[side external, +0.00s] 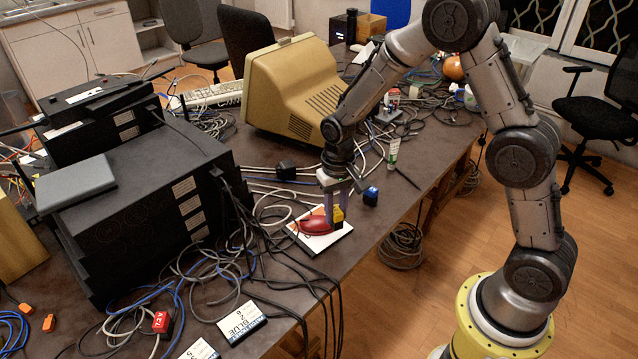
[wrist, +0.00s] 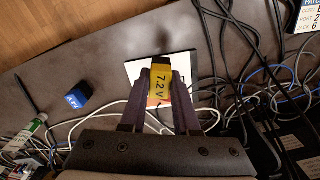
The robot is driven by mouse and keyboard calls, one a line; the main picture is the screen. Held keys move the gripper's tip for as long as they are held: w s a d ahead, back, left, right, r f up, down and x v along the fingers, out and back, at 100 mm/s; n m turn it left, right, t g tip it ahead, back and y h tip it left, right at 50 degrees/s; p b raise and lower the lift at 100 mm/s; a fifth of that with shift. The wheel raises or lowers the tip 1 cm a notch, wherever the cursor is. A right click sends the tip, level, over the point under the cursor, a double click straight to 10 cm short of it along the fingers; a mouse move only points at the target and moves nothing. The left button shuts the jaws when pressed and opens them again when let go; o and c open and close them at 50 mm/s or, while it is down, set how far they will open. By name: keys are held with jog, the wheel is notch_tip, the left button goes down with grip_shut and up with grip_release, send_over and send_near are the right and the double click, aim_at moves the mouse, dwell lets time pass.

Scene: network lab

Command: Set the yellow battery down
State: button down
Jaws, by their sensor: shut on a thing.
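The yellow battery (side external: 338,214), marked "7.2 V" in the wrist view (wrist: 160,82), is between the fingers of my gripper (side external: 336,208). My gripper also shows in the wrist view (wrist: 160,88), with its two dark fingers shut on the battery's sides. The battery is over a white card or booklet (side external: 322,240) near the table's front edge. I cannot tell whether the battery touches the card.
A blue battery (side external: 370,196) stands to the right on the table (side external: 425,165). A red battery (side external: 161,322) and a "BLUE" card (side external: 241,322) lie at the front left. Tangled cables, black stacked equipment (side external: 150,210) and a beige monitor (side external: 295,90) surround the spot.

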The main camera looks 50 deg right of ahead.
jog(key=w+d+r+m, duration=0.3)
jog(key=d+m, duration=0.3)
jog(key=m, duration=0.1)
jog(key=w+d+r+m, duration=0.2)
jog(key=w+d+m, duration=0.2)
jog(key=d+m, duration=0.3)
jog(key=shift+r, duration=0.4)
jog(key=shift+w, duration=0.15)
jog(key=w+d+f, duration=0.1)
jog(key=w+f, duration=0.2)
jog(key=w, duration=0.1)
jog(key=w+d+f, duration=0.1)
jog(key=w+f, duration=0.2)
jog(key=w, duration=0.1)
jog(key=w+d+f, duration=0.1)
jog(key=w+f, duration=0.2)
jog(key=w, duration=0.1)
jog(key=shift+w+d, duration=0.3)
jog(key=shift+d, duration=0.05)
jog(key=shift+w+f, duration=0.3)
jog(key=shift+f, duration=0.1)
jog(key=shift+d+f, duration=0.1)
jog(key=shift+f, duration=1.3)
